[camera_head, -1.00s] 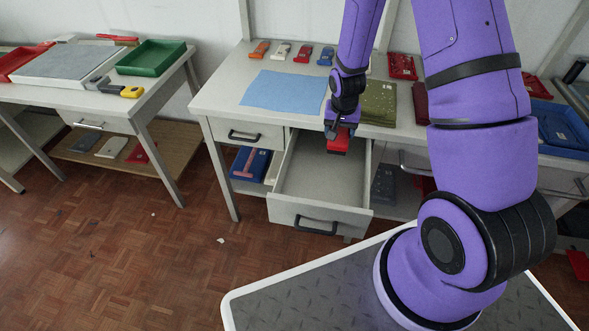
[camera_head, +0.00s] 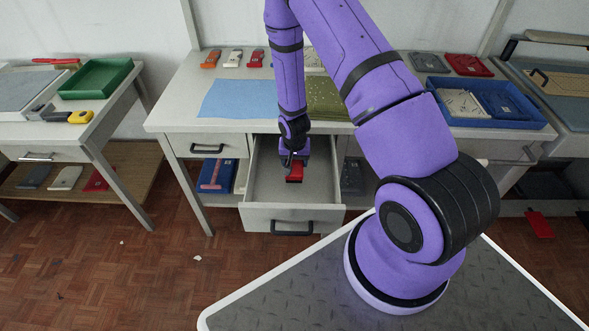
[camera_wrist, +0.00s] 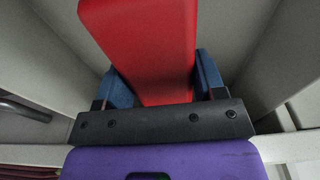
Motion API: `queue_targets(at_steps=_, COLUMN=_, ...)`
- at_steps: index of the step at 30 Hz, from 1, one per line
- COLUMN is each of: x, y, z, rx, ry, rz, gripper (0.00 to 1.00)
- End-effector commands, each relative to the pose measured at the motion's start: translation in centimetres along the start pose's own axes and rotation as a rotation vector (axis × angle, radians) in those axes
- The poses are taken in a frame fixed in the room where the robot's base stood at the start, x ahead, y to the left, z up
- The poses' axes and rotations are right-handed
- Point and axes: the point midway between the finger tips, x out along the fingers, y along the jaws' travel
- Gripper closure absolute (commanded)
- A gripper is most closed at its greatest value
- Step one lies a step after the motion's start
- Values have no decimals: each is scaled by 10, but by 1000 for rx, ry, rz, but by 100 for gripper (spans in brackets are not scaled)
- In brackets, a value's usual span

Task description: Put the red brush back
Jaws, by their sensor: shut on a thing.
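My gripper (camera_head: 294,164) is shut on the red brush (camera_head: 294,174), which hangs below it. In the wrist view the red brush (camera_wrist: 150,40) stands out between the two blue fingers (camera_wrist: 162,82). The open drawer (camera_head: 293,218) of the middle table is under my gripper, and the brush is within its opening as seen from the head. The part of the drawer that shows looks empty. I cannot tell whether the brush touches the drawer floor.
A blue cloth (camera_head: 236,99) and an olive cloth (camera_head: 330,100) lie on the table top. Small tools, including an orange one (camera_head: 211,58), line its back edge. A blue tray (camera_head: 487,103) stands to the right. A green tray (camera_head: 96,78) is on the left table.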

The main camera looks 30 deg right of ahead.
Motion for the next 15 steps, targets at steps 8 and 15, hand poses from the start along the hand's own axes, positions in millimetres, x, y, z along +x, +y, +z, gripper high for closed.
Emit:
queue_targets(at_steps=8, x=17, y=0, z=2, rx=-1, ry=-1, rz=1, gripper=55)
queue_targets(at_steps=15, x=43, y=0, z=5, rx=-1, ry=0, rz=0, gripper=55)
